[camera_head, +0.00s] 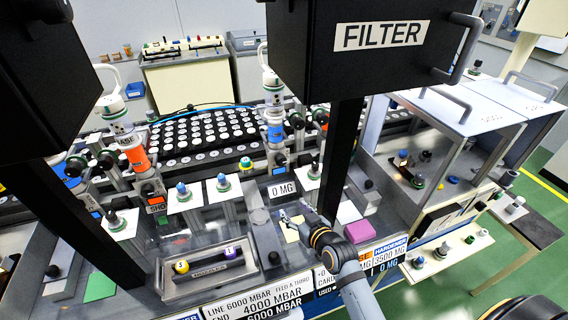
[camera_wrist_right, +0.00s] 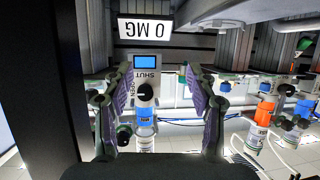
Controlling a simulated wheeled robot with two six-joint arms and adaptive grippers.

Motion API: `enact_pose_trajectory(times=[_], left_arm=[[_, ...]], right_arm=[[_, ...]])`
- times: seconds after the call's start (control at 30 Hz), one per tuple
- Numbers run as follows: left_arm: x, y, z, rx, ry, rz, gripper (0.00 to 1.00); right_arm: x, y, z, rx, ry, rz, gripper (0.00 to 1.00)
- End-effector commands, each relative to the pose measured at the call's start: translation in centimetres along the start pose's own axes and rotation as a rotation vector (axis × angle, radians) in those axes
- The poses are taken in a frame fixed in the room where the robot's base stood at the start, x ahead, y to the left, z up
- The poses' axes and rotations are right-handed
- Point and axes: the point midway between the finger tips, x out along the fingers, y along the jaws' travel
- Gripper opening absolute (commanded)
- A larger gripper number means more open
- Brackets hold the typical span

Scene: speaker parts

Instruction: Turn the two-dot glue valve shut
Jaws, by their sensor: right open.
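A white glue valve column with a blue band (camera_head: 275,133) stands behind the bench's middle. A similar column with an orange band (camera_head: 134,155) stands to its left. My right gripper (camera_head: 287,215) is over the front of the bench, before the 0 MG plate (camera_head: 283,189). In the right wrist view the right gripper (camera_wrist_right: 158,88) is open, its fingers apart with nothing held. My left gripper is not in view.
A large black FILTER box (camera_head: 370,45) and its dark post block part of the view. A purple block (camera_head: 360,231) lies right of my gripper. A rack of round parts (camera_head: 205,135) fills the back.

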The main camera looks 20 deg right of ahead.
Motion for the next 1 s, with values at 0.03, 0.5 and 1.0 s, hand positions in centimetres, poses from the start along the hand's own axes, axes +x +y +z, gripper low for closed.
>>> enact_pose_trajectory(times=[0.03,0.5,1.0], left_arm=[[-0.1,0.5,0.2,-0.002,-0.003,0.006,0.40],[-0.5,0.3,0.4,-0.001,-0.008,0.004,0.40],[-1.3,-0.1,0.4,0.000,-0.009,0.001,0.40]], right_arm=[[0.8,0.3,-2.0,0.010,0.091,0.019,0.58],[2.5,2.2,-8.1,0.037,0.371,0.123,0.58],[10.8,3.3,-11.0,0.036,0.369,0.122,0.58]])
